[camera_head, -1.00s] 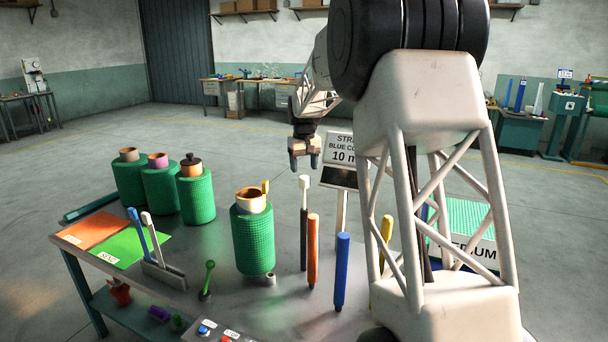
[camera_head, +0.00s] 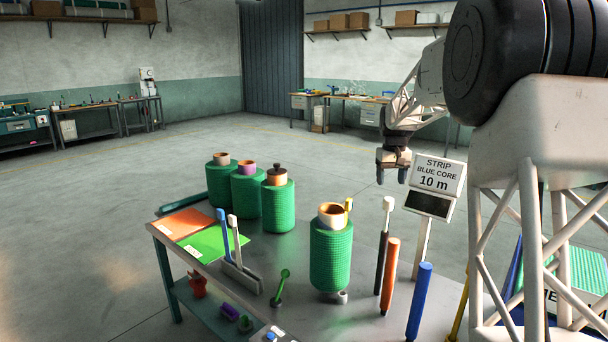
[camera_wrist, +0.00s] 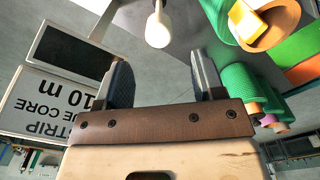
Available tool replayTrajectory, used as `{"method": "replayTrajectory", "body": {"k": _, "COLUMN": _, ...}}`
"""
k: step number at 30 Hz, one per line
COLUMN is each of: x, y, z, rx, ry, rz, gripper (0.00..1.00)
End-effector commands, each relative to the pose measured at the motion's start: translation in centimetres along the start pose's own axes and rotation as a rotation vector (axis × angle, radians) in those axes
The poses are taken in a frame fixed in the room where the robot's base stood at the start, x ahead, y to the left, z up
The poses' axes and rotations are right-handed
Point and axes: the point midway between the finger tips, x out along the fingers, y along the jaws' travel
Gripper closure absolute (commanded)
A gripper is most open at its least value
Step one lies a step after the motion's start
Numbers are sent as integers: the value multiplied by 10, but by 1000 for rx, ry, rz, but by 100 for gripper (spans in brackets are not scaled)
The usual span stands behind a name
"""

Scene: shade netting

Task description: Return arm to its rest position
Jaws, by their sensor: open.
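My gripper (camera_head: 393,168) hangs at the end of my raised arm, above and behind the table's far side, just left of the sign. Its fingers point down, apart, with nothing between them. In the wrist view my gripper (camera_wrist: 165,82) also shows two separate fingers and an empty gap. The sign (camera_head: 438,177) reads "STRIP BLUE CORE 10 m" and has a dark panel (camera_head: 428,204) below it. A white-tipped dark stick (camera_head: 383,245) stands on the table, apart from the fingers.
A green netting roll (camera_head: 331,255) stands mid-table (camera_head: 300,318); several more stand at the back left. An orange stick (camera_head: 390,275) and a blue stick (camera_head: 418,300) stand at the right. Orange (camera_head: 186,222) and green (camera_head: 215,243) sheets lie at the left. Floor behind is clear.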

Motion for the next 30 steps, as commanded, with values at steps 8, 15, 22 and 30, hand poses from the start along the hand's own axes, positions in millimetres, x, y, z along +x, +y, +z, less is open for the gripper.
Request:
{"method": "replayTrajectory", "body": {"k": 8, "x": -16, "y": -18, "z": 35, "rx": 1, "ry": 17, "rz": 4, "gripper": 37}}
{"method": "replayTrajectory", "body": {"k": 15, "x": -33, "y": -44, "z": 89, "rx": 2, "ry": 39, "rz": 8, "gripper": 37}}
{"method": "replayTrajectory", "body": {"k": 22, "x": -44, "y": -68, "z": 146, "rx": 4, "ry": 61, "rz": 11, "gripper": 37}}
{"method": "replayTrajectory", "body": {"k": 30, "x": -50, "y": -93, "z": 214, "rx": 8, "ry": 89, "rz": 14, "gripper": 37}}
